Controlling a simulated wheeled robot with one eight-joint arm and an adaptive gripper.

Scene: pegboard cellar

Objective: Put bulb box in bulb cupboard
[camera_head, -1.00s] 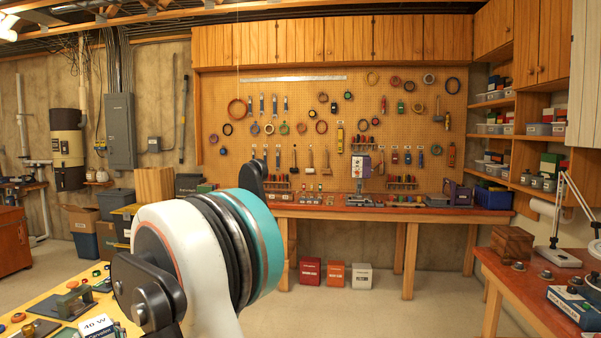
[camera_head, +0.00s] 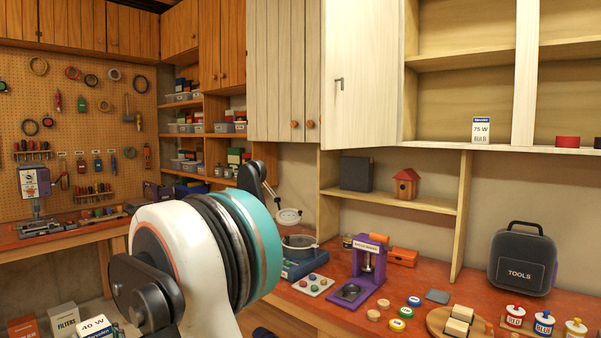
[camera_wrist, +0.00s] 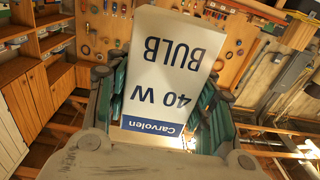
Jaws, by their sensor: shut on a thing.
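In the wrist view, my gripper (camera_wrist: 163,118) is shut on a white bulb box (camera_wrist: 168,65) marked "40 W BULB" with a blue "Carvolen" band. The box appears upside down in that view, between the fingers. In the head view, part of the box (camera_head: 96,325) shows at the bottom left, beside my arm, and the gripper itself is hidden. A cupboard (camera_head: 468,55) with open shelves and a pale door swung open (camera_head: 362,80) hangs on the wall at the upper right. A 75 W bulb box (camera_head: 481,130) stands on its bottom shelf, well apart from my gripper.
Below the cupboard, a red-topped workbench (camera_head: 340,310) holds a purple press (camera_head: 366,270), a black tools case (camera_head: 522,262), paint pots and small discs. A birdhouse (camera_head: 406,184) sits on a shelf under the cupboard. A red item (camera_head: 567,142) stands on the cupboard's bottom shelf at right.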

